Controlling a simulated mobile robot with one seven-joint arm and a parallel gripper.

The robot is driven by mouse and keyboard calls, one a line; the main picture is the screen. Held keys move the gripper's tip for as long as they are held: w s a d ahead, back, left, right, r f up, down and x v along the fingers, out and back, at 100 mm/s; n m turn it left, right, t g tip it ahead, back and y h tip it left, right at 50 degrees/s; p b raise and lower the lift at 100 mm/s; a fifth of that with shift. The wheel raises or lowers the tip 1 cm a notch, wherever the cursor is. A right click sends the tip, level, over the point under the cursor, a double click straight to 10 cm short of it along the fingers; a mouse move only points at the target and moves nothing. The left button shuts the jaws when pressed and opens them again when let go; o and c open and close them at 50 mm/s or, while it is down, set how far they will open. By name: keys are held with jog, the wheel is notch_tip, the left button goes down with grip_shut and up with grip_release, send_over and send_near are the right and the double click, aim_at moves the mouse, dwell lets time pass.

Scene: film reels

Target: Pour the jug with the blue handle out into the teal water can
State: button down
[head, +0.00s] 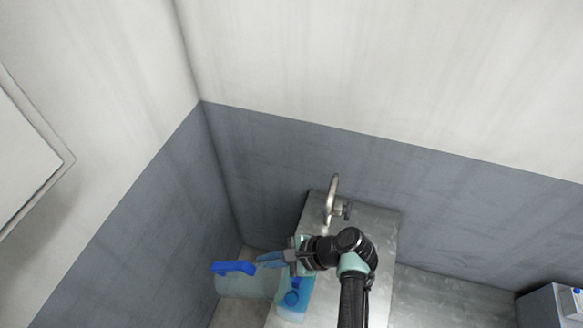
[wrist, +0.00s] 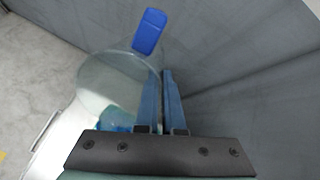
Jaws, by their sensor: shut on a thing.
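The jug has a clear body and a blue handle (head: 234,268). It is left of my gripper in the head view and looks tipped well over, with its handle on top. In the wrist view its round clear body (wrist: 112,85) and blue handle (wrist: 150,30) show beyond the fingers. My gripper (head: 268,260) is shut on the jug at its near side; the fingers (wrist: 168,75) lie close together. The teal water can (head: 297,308) stands on the counter below my gripper, partly hidden by the arm. Something teal-blue shows through the jug (wrist: 115,120). I cannot tell whether liquid is flowing.
A metal sink counter (head: 375,225) with a curved tap (head: 332,195) stands against the grey wall, behind my gripper. The wall corner is close on the left. A grey box (head: 548,306) is at the far right.

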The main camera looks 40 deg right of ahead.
jog(key=shift+r, duration=0.1)
jog(key=shift+w+a+r+g+h+p, duration=0.2)
jog(key=shift+r+g+h+p, duration=0.1)
jog(key=shift+r+g+p, duration=0.25)
jog(key=shift+w+a+r+g+h, duration=0.1)
jog(key=shift+w+r+g+h, duration=0.05)
jog(key=shift+r+g+h, duration=0.35)
jog(key=shift+w+a+r+g+h, duration=0.2)
jog(key=shift+r+g+h, duration=0.15)
jog(key=shift+r, duration=0.3)
jog(key=shift+w+a+r+g+h, duration=0.1)
jog(key=shift+w+r+g+h, duration=0.05)
jog(key=shift+r+g+h, duration=0.35)
jog(key=shift+r, duration=0.15)
jog(key=shift+w+r+g+h, duration=0.1)
jog(key=shift+r+g+h, duration=0.5)
jog(key=shift+g+h, duration=0.5)
jog(key=shift+r+g+h, duration=0.4)
jog(key=shift+g+h, duration=0.25)
jog(key=shift+g, duration=0.15)
